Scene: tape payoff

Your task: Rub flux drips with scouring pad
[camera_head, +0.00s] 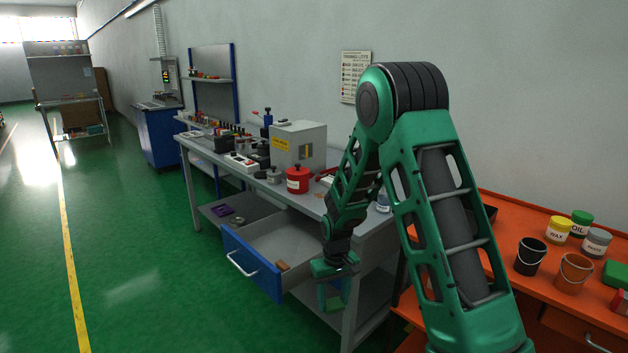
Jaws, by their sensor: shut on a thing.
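My gripper (334,292) hangs low at the front right of the workbench, just right of the open drawer. It is shut on a small greenish thing that may be the scouring pad, but it is too small and covered by the fingers to be sure. I cannot make out any flux drips. The workbench (228,178) has a grey top, and part of its right end is hidden behind my arm.
The blue-fronted drawer (250,265) stands pulled out, with a small brown piece inside. A red canister (298,180) and a grey box (298,146) stand on the bench. An orange table (500,215) holds pots at right. The green floor at left is clear.

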